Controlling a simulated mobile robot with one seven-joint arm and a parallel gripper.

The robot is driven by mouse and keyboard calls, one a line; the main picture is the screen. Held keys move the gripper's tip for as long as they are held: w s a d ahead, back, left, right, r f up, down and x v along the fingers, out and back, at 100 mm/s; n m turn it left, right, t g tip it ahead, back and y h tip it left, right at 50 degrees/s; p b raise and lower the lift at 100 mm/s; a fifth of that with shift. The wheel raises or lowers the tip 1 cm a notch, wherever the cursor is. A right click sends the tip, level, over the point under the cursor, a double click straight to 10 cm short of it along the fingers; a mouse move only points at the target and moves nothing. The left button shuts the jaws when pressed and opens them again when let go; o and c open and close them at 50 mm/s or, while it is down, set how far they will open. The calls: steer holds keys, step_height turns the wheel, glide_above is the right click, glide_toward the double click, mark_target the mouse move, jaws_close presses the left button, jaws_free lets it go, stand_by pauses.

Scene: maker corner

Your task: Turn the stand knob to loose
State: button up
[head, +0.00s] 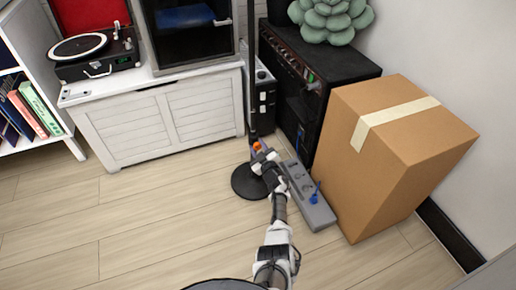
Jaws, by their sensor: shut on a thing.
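A black stand has an upright pole (253,75) and a round base (246,184) on the wooden floor. A small orange knob (257,146) shows low on the pole. My gripper (259,151) is at the knob, reaching in from below, and is shut on it. The fingers hide part of the knob and of the pole behind. Which way the knob is turned is too small to tell.
A grey board with a blue part (314,197) lies right of my arm. The floor at left is clear.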

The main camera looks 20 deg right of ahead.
mark_target(258, 145)
steer(key=o, duration=1)
step_height(258, 145, up, 20)
steer(key=p, duration=1.3)
